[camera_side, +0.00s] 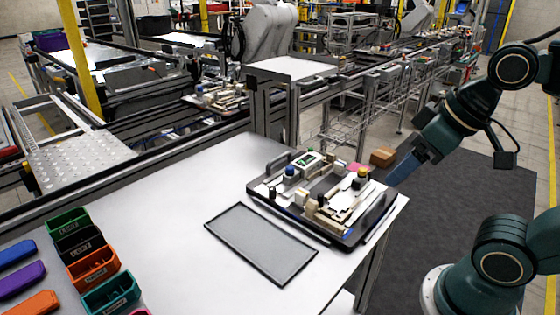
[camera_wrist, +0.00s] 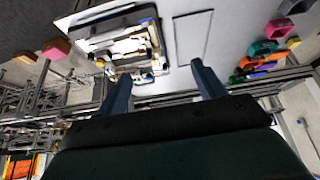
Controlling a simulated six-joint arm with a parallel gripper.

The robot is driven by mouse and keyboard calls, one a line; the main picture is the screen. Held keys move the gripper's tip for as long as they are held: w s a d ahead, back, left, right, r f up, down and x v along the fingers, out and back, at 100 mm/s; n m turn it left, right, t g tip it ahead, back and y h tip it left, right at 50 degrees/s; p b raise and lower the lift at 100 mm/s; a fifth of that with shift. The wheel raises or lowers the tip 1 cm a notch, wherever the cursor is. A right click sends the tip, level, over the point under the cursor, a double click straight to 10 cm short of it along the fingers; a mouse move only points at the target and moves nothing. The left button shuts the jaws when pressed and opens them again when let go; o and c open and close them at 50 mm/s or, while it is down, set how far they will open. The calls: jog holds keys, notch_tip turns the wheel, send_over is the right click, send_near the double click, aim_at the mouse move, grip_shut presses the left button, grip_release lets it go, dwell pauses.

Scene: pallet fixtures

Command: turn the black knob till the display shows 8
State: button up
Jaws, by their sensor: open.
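The fixture pallet (camera_side: 345,238) sits near the right corner of the white table, carrying several small parts. A white box with a small dark display and a green spot (camera_side: 308,158) stands at its back; the digits are too small to read. I cannot pick out the black knob for certain among the small parts. My gripper (camera_side: 396,176) is at the pallet's right side in the side view, apart from the parts. In the wrist view, my gripper (camera_wrist: 161,70) has its two blue fingers wide apart with nothing between them. The pallet (camera_wrist: 92,46) shows upside down there, beyond the left finger.
An empty dark-rimmed tray (camera_side: 262,276) lies in front of the pallet. Coloured bins (camera_side: 92,266) stand at the front left. A blue button (camera_side: 290,171) and a yellow-topped button (camera_side: 362,172) rise from the pallet. A brown block (camera_side: 383,157) is behind it.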

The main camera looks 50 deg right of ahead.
jog(key=shift+w+r, duration=0.15)
jog(key=shift+w, duration=0.1)
jog(key=c, duration=0.4)
jog(key=shift+w+r+n, duration=0.15)
jog(key=shift+w+n, duration=0.15)
jog(key=shift+c, duration=0.7)
jog(key=n+g, duration=0.6)
jog(key=n, duration=1.1)
send_over(272, 188)
notch_tip(272, 188, down, 9)
jog(key=shift+r, duration=0.15)
notch_tip(272, 188, down, 14)
jog(key=shift+a+r, duration=0.1)
